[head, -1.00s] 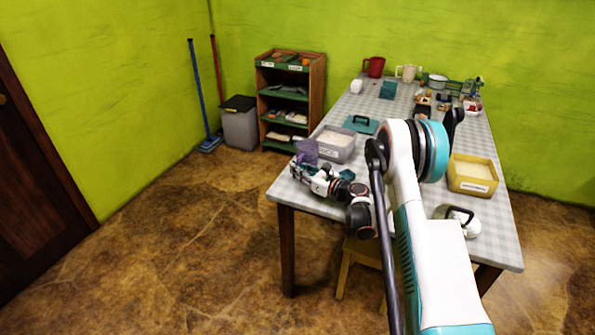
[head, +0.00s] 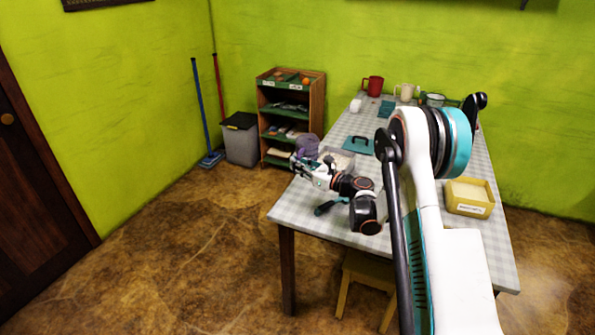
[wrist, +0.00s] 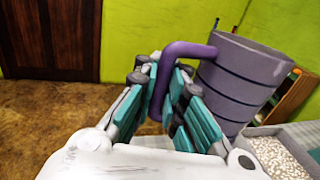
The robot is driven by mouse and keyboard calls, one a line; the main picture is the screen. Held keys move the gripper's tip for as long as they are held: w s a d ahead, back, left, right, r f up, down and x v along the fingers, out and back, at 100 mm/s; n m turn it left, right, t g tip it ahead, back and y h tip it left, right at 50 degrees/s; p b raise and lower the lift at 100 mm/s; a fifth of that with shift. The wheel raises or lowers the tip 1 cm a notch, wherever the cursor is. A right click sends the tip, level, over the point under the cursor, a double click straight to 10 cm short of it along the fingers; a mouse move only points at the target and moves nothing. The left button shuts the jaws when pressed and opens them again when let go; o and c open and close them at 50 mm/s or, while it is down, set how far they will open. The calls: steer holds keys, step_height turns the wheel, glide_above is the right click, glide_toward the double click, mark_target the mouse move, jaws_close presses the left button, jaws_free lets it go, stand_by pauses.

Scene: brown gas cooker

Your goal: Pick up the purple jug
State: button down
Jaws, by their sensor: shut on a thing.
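The purple jug (head: 307,146) is at the left edge of the table in the head view, beside the grey box and apparently above the tabletop. In the wrist view the jug (wrist: 245,82) is large, with dark bands around its body and a thick purple handle (wrist: 188,50). My gripper (head: 301,169) is to the near side of the jug in the head view. In the wrist view the teal-padded fingers of my gripper (wrist: 168,92) are closed around the handle. Part of the handle is hidden between the fingers.
A grey box (head: 347,157) with pale contents stands close to the jug. A teal-handled item (head: 329,206) lies below my wrist. A yellow box (head: 470,197) is at the right. A red jug (head: 373,87) and cream jug (head: 404,92) stand at the back. A wooden shelf (head: 318,105) is beyond.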

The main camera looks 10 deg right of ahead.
mark_target(297, 146)
steer(key=shift+r+p, duration=0.95)
steer(key=shift+r, duration=2.4)
steer(key=shift+r, duration=0.1)
steer(key=shift+r, duration=0.1)
